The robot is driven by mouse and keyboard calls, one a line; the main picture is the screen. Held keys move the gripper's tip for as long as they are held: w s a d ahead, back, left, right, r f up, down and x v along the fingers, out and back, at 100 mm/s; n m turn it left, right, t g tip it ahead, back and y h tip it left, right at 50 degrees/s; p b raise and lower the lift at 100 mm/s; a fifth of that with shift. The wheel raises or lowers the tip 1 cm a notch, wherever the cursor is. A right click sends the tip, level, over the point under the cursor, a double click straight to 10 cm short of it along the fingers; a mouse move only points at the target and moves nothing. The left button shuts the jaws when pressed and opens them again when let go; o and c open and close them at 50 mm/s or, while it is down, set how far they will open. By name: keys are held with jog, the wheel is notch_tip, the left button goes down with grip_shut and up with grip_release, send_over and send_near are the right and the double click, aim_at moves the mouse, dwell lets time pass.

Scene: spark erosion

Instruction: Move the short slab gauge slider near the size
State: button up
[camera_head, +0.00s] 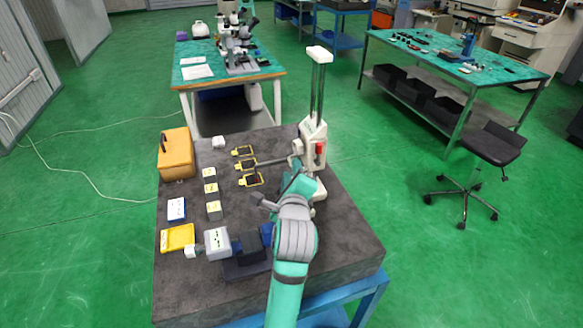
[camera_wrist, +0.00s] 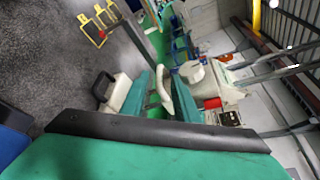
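A white height gauge (camera_head: 312,187) with two upright rods and a pale cap stands on the dark slab table. Its white slider (camera_head: 313,137) sits low on the rods and carries a red part (camera_head: 320,148); a grey arm reaches left from it. My gripper (camera_head: 298,184) is at the gauge's lower front, below the slider, and partly hidden by my wrist. In the wrist view, teal finger-like parts with a white piece between them show close up, and a red part (camera_wrist: 212,103) is to their right. I cannot tell whether the fingers touch anything.
Several yellow-framed pieces (camera_head: 246,164) and labelled grey blocks (camera_head: 210,188) lie left of the gauge. An orange case (camera_head: 176,155), a yellow tray (camera_head: 177,238) and a white-faced device (camera_head: 217,243) stand further left and in front. The slab's right side (camera_head: 350,235) is bare.

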jog(key=v, duration=0.7)
jog(key=shift+d, duration=0.1)
